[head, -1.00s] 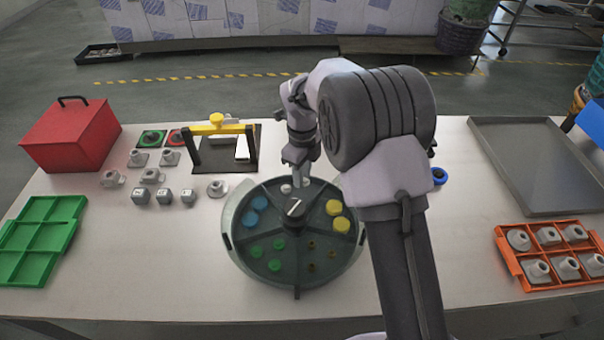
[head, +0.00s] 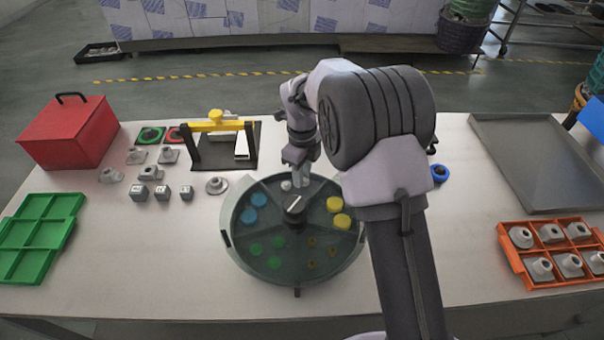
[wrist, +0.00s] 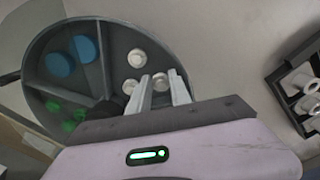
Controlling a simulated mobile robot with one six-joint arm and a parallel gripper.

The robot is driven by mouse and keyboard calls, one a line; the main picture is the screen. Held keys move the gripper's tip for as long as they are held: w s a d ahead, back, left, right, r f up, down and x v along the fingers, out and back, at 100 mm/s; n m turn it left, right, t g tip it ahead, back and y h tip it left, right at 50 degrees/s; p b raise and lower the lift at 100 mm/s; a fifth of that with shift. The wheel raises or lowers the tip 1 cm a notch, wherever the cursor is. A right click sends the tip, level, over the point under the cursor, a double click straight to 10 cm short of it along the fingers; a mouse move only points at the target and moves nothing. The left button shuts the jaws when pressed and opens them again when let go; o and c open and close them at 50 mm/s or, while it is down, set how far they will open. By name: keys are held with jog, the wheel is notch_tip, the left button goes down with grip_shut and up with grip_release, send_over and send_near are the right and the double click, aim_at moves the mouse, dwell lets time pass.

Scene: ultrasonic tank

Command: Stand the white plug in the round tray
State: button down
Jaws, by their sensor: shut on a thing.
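The round tray (head: 232,243) is a dark grey-green disc with dividing walls and a black centre knob (head: 294,204). My gripper (head: 300,184) is low over its far compartment. In the wrist view my gripper (wrist: 160,92) is shut on a white plug (wrist: 160,82) between its pale fingers. Two other white plugs, an upper one (wrist: 136,58) and a lower one (wrist: 131,86), stand beside it in the same compartment. One white plug (head: 286,185) shows left of the fingers in the head view. I cannot tell whether the held plug touches the tray floor.
Other compartments hold blue (head: 258,199), yellow (head: 335,204) and green (head: 255,249) pieces and small brown ones. A yellow-topped frame (head: 216,127) and grey parts stand back left. An orange crate (head: 516,262) is at right. The table front left of the tray is clear.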

jog(key=shift+f+b, duration=0.8)
jog(key=shift+b, duration=0.3)
dwell(3.5)
jog(key=c, duration=1.1)
grip_release()
jog(key=shift+s+r, duration=0.1)
jog(key=shift+r, duration=0.4)
notch_tip(320, 180, up, 16)
jog(key=p, duration=0.5)
jog(key=shift+r+p, duration=0.25)
jog(key=shift+p, duration=0.1)
